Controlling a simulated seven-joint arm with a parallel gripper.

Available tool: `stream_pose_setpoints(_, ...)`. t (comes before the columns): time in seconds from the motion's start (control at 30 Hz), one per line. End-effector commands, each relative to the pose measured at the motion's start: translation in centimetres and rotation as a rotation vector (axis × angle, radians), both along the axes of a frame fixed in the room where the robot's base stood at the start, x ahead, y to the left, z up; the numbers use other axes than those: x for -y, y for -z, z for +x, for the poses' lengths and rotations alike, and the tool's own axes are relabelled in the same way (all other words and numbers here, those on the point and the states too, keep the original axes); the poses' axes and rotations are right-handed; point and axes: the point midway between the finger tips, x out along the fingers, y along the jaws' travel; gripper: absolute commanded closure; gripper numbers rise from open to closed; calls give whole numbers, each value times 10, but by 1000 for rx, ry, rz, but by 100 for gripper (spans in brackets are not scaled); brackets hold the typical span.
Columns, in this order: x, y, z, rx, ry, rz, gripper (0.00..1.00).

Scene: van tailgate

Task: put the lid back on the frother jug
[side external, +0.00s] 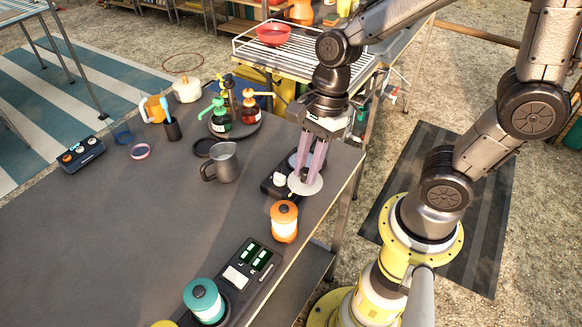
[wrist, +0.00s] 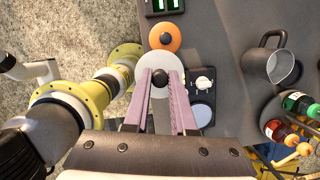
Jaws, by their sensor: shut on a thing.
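My gripper (side external: 308,172) has its pink fingers pointing down and shut on the black knob of a pale round lid (side external: 305,186). In the wrist view the lid (wrist: 148,62) lies flat across the fingertips (wrist: 160,78), its dark knob between them. The lid is held above the right part of the table. The grey metal frother jug (side external: 226,163) stands upright with its top open, left of my gripper in the side view. In the wrist view the jug (wrist: 283,68) is to the right, its handle toward the top and its inside showing. Lid and jug are apart.
A black appliance with a white knob (wrist: 203,84) lies beside the lid. An orange-topped canister (side external: 284,221) stands close in front. A black disc (side external: 204,147) and a tray with pump bottles (side external: 236,127) are behind the jug. The table (side external: 130,230) is clear at front left.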

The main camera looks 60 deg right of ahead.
Motion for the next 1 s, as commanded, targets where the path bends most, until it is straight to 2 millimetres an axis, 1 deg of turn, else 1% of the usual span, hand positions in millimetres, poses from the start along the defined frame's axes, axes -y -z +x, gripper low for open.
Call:
stream_pose_setpoints(0.03, 0, -3, -1, 3, 11, 0, 100)
stream_pose_setpoints(0.07, 0, -7, 2, 4, 16, 0, 100)
stream_pose_setpoints(0.17, -2, -20, 20, 3, 34, -1, 100)
stream_pose_setpoints(0.27, -4, -33, 51, 1, 60, 0, 100)
stream_pose_setpoints(0.3, -4, -39, 66, 0, 74, 0, 100)
stream_pose_setpoints(0.37, -4, -46, 89, 0, 91, -1, 100)
stream_pose_setpoints(0.4, -4, -49, 104, 1, 104, 0, 100)
stream_pose_setpoints(0.47, -3, -53, 127, -1, 123, 0, 100)
stream_pose_setpoints(0.5, -2, -55, 142, -1, 135, 0, 100)
stream_pose_setpoints(0.6, 2, -56, 177, -2, 160, -1, 100)
stream_pose_setpoints(0.7, 6, -51, 207, -3, 180, -1, 100)
stream_pose_setpoints(0.8, 10, -44, 227, -3, 189, -1, 100)
stream_pose_setpoints(0.9, 14, -33, 237, -3, 196, -1, 100)
stream_pose_setpoints(1.0, 16, -24, 237, -2, 201, 0, 100)
